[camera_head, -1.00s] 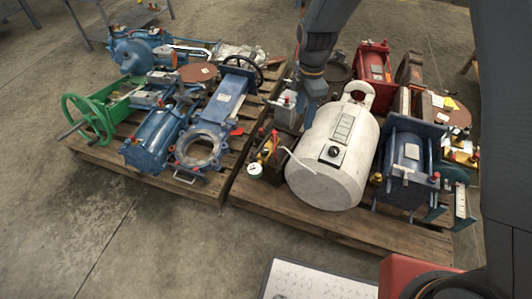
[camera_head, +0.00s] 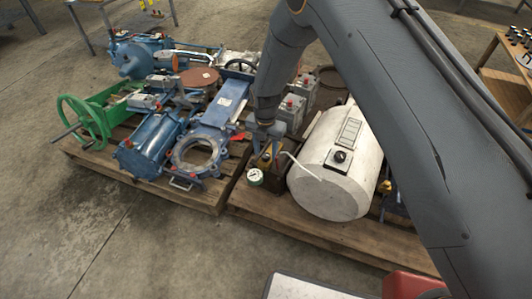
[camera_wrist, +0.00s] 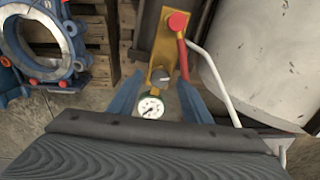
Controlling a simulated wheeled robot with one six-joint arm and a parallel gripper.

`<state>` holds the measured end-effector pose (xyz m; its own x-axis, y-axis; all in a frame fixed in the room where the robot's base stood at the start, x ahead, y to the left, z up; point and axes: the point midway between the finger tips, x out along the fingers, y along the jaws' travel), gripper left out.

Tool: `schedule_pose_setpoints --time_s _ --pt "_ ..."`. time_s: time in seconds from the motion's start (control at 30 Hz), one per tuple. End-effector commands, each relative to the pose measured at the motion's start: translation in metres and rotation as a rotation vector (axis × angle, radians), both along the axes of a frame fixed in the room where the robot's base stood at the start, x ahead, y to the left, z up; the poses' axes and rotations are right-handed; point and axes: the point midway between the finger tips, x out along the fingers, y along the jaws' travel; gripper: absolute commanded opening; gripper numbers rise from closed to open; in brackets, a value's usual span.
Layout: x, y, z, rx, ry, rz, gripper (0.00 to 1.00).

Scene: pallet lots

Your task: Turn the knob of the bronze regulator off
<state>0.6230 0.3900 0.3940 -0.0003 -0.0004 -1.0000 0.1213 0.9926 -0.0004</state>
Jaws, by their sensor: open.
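The bronze regulator (camera_wrist: 163,43) is a brassy block with a red cap (camera_wrist: 177,21), a small grey knob (camera_wrist: 160,77) and a round white gauge (camera_wrist: 150,107). In the head view, the regulator (camera_head: 265,158) stands at the front left of the right pallet, with its gauge (camera_head: 255,177) facing forward. My gripper (camera_head: 265,136) points down just above it, partly hiding its top. In the wrist view, my gripper (camera_wrist: 160,93) is open, its blue fingers to the left and right of the grey knob. I cannot tell whether they touch it.
A white tank (camera_head: 320,185) stands right of the regulator, with a bent white lever (camera_head: 302,166) between them. A blue flanged valve (camera_head: 200,152) lies on the left pallet. Grey boxes with red tops (camera_head: 290,112) stand behind.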

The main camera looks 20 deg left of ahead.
Motion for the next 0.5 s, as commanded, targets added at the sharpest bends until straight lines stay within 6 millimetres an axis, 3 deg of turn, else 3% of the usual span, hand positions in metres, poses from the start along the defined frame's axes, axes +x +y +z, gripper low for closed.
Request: schedule_pose_setpoints --time_s 0.4,0.5 --pt "0.0000 -0.0001 -0.0098 0.000 0.000 -0.001 0.44" --pt "0.0000 -0.0001 -0.0098 0.000 0.000 -0.001 0.28"
